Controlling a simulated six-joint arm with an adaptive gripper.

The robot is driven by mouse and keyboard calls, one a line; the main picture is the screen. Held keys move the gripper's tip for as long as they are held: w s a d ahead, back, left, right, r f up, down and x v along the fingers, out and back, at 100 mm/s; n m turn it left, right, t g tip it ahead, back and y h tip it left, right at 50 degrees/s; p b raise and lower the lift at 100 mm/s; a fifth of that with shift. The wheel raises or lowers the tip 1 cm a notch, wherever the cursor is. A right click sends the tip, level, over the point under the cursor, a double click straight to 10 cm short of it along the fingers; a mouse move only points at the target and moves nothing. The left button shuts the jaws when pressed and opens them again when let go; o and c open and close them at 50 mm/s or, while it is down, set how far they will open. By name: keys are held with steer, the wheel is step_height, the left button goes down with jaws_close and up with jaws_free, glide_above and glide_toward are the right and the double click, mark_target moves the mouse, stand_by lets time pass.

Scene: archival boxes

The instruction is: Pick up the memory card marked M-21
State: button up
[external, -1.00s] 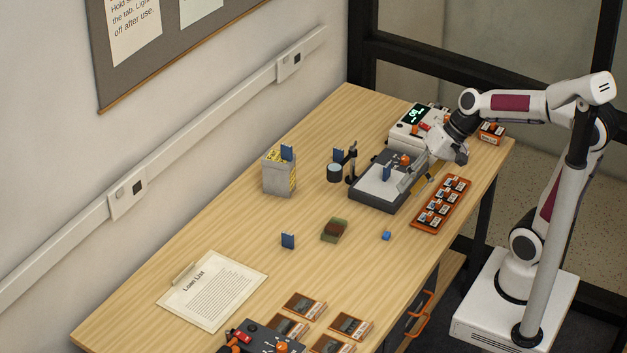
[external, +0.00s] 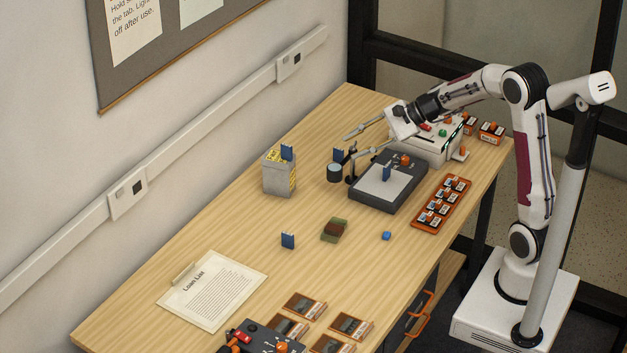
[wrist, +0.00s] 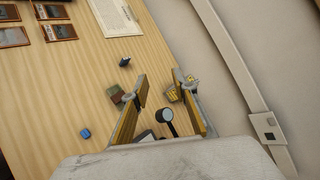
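An orange tray (external: 417,228) on the right side of the table holds several small dark cards with white labels (external: 437,204). The labels are too small to read, so I cannot tell which card, if any, is M-21. My gripper (external: 344,148) is raised over the far part of the table, left of the tray and near the round dark magnifier-like piece (external: 334,173). In the wrist view my gripper (wrist: 160,76) has its two fingers spread apart with nothing held between them. The tray is not visible in the wrist view.
A dark flat device (external: 372,202) stands left of the tray, with a white device (external: 432,150) behind it. A grey box (external: 279,178), blue upright tab (external: 288,241), green-brown block (external: 334,230) and blue cube (external: 386,236) stand on the table. The wall is close on the left.

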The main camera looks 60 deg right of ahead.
steer(key=w+d+f+m+t+h, duration=0.1)
steer(key=w+d+f+m+h, duration=0.2)
steer(key=d, duration=0.5)
steer(key=w+d+f+m+t+h, duration=0.1)
steer(key=w+d+f+m+t, duration=0.15)
steer(key=d+f+m, duration=0.5)
steer(key=w+d+f+m+t+h, duration=0.1)
steer(key=w+d+f+m+h, duration=0.15)
steer(key=d, duration=0.75)
steer(key=m, duration=0.3)
glide_toward(339, 149)
steer(key=shift+d+r+g, duration=0.15)
steer(key=shift+r+g, duration=0.1)
steer(key=shift+r, duration=0.45)
steer(key=shift+f+m, duration=0.5)
steer(key=shift+f, duration=0.1)
steer(key=shift+w, duration=0.1)
steer(key=shift+x, duration=1.3)
steer(key=shift+x, duration=2.55)
